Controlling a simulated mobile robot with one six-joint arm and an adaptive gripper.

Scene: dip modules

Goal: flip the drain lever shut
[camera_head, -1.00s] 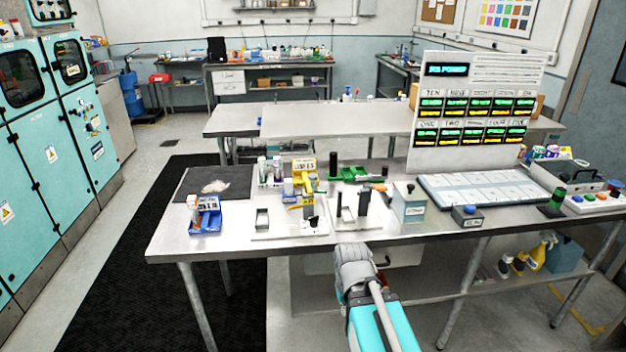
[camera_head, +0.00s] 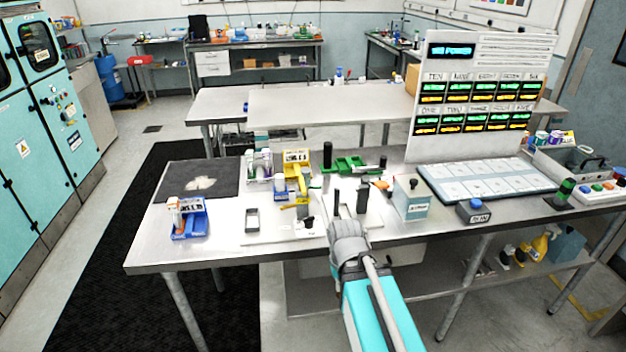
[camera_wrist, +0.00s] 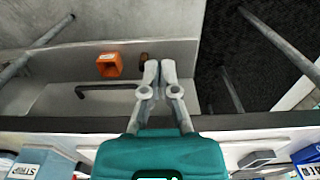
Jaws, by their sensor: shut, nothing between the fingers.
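I cannot single out the drain lever for certain in either view. A white plate (camera_head: 370,218) with dark upright posts (camera_head: 362,199) stands near the bench's front edge, just beyond my gripper (camera_head: 347,232). Left of it, a second white plate (camera_head: 270,236) carries a small frame and a black knob (camera_head: 308,222). In the wrist view my gripper (camera_wrist: 160,68) has its fingers together and empty, pointing over the bench edge. A black bar handle (camera_wrist: 108,88) and an orange square fitting (camera_wrist: 110,65) lie left of the fingers, apart from them.
The steel bench (camera_head: 150,255) runs across the front. Blue bin (camera_head: 190,225), yellow bin (camera_head: 298,160) and green tray (camera_head: 350,164) stand on it. A grey box (camera_head: 411,198) and a large white display panel (camera_head: 470,100) are to the right. Floor left of the bench is clear.

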